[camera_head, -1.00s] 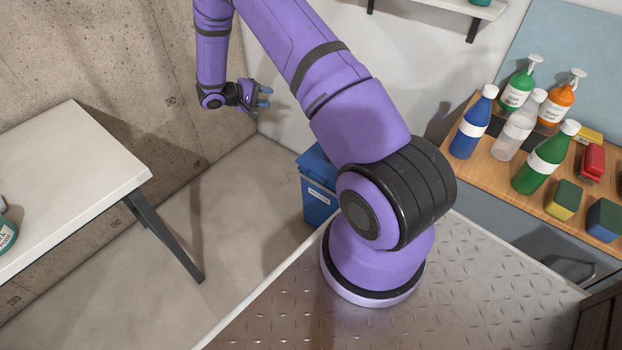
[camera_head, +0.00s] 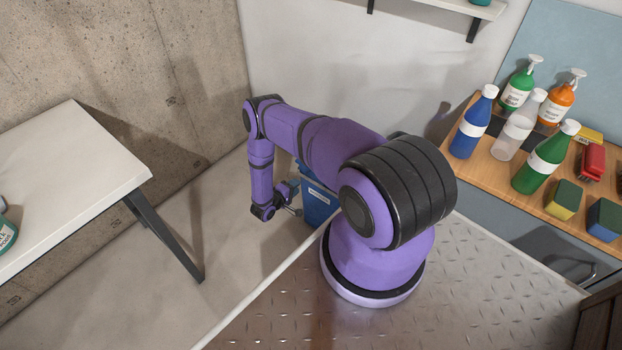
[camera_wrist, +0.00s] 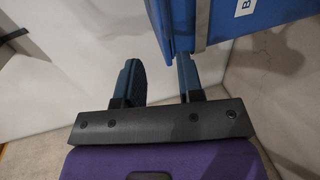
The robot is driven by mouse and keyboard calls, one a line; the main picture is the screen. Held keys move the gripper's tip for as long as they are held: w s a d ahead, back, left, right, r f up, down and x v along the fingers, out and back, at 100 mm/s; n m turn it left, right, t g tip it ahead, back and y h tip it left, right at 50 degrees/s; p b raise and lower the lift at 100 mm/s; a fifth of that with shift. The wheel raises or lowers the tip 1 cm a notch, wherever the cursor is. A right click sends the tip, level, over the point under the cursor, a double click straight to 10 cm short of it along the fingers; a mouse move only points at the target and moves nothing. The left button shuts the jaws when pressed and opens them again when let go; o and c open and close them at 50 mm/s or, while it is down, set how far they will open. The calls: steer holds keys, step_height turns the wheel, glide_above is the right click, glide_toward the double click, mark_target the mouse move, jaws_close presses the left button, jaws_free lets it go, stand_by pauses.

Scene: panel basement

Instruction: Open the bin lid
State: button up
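The blue bin (camera_head: 318,204) stands on the floor behind my arm in the head view. My arm hides much of it, including most of its lid. In the wrist view the bin (camera_wrist: 225,24) fills the top right, with part of a white label showing. My gripper (camera_head: 294,196) is low beside the bin's left side. In the wrist view my gripper (camera_wrist: 160,78) has its two fingers apart with nothing seen between them. The right fingertip is close to the bin's lower edge; I cannot tell whether it touches.
A white table (camera_head: 70,185) with dark legs stands at the left. At the right, a wooden counter (camera_head: 485,170) holds several bottles and sponges. A concrete wall (camera_head: 120,70) is behind. The floor between table and bin is clear.

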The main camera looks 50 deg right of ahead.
steer(key=x, duration=0.7)
steer(key=f+x, duration=0.1)
steer(key=x, duration=0.2)
steer(key=shift+s+d, duration=0.2)
steer(key=shift+d, duration=0.05)
steer(key=shift+c, duration=0.3)
jaws_close()
